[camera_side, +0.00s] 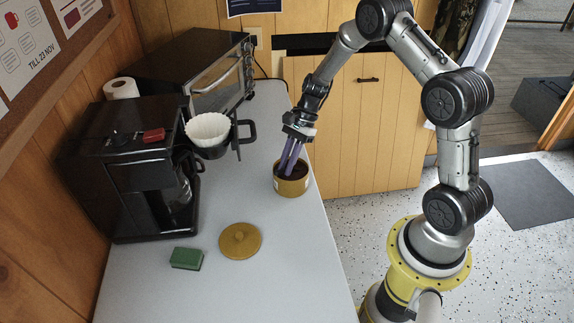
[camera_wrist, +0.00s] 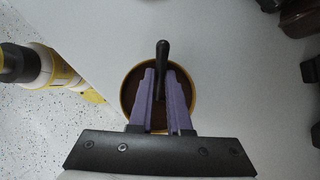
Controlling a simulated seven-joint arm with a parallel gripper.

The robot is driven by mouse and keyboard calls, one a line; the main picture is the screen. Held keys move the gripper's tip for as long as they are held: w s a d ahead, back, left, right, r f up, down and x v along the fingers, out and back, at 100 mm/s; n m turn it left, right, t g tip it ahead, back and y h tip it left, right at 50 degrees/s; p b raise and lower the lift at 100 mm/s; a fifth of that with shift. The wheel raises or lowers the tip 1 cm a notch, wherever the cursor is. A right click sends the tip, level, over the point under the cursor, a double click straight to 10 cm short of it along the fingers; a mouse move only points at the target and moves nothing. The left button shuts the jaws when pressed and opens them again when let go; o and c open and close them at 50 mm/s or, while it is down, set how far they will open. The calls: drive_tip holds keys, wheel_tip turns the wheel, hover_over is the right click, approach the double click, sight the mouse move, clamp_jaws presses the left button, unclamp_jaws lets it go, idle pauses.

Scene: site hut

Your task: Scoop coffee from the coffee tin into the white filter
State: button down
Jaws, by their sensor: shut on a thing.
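The ochre coffee tin (camera_side: 293,187) stands open on the counter, with dark brown coffee inside. It also shows in the wrist view (camera_wrist: 124,97). My gripper (camera_side: 288,166) points down into the tin's mouth. In the wrist view its purple fingers (camera_wrist: 160,78) are shut on the black handle of a scoop (camera_wrist: 162,52). The handle stands up between the fingertips. The scoop's bowl is hidden, so I cannot tell how much coffee is in it. The white filter (camera_side: 208,128) sits in a black holder (camera_side: 213,152) at the front of the coffee machine, left of the tin.
The black coffee machine (camera_side: 125,160) stands at the left, with a dark oven (camera_side: 195,70) behind it. A round ochre lid (camera_side: 240,241) and a green sponge (camera_side: 186,258) lie on the counter (camera_side: 270,285). The holder's handle (camera_side: 245,132) sticks out toward the tin.

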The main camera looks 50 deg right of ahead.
wheel_tip(320, 180, up, 2)
drive_tip(key=shift+a, duration=0.1)
drive_tip(key=shift+w+a+r+h, duration=0.1)
drive_tip(key=shift+a+r+h, duration=0.55)
drive_tip(key=shift+h, duration=0.4)
drive_tip(key=shift+a+r+h, duration=0.5)
drive_tip(key=shift+r+h, duration=0.25)
drive_tip(key=shift+h, duration=0.3)
